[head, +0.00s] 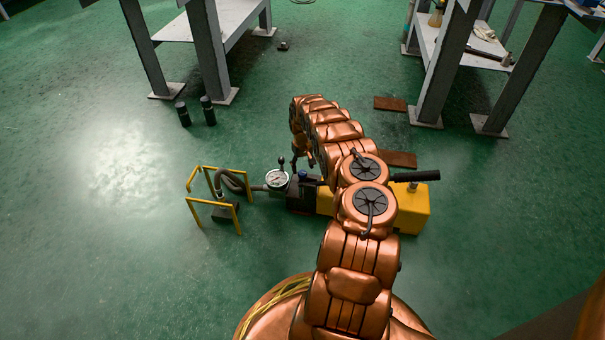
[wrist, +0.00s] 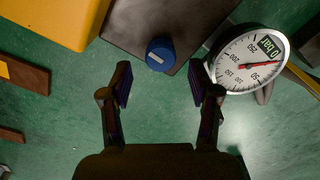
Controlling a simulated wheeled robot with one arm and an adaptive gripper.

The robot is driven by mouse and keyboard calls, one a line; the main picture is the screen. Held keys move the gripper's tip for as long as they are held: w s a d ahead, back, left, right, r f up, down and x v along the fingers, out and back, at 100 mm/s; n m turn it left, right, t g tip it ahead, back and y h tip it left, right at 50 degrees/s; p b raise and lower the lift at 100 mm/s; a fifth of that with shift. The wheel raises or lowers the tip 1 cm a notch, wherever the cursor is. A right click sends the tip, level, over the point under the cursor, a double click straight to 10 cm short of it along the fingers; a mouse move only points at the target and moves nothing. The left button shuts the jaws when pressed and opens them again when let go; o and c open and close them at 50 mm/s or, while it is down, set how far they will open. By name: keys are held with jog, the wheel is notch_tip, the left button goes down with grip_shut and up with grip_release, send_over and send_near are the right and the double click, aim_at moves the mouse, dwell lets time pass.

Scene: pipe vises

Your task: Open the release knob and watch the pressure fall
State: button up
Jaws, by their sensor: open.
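In the head view the gauge (head: 277,179) stands left of the yellow pump body (head: 411,208). My arm covers part of the pump there.
A yellow tube frame (head: 213,200) and a hose (head: 232,183) are left of the gauge. A black pump handle (head: 414,176) sticks out right. Brown plates (head: 390,104) lie behind, and benches stand at the back.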

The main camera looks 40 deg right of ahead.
aim_at(302, 172)
jog(key=shift+f+b, duration=0.4)
jog(key=shift+f, duration=1.15)
jog(key=c, duration=1.1)
jog(key=shift+a+r, duration=0.1)
jog(key=shift+c, duration=0.2)
jog(key=shift+r+m+p, duration=0.1)
jog(key=shift+m+p, duration=0.3)
jog(key=shift+p, duration=0.2)
jog(key=shift+m, duration=0.3)
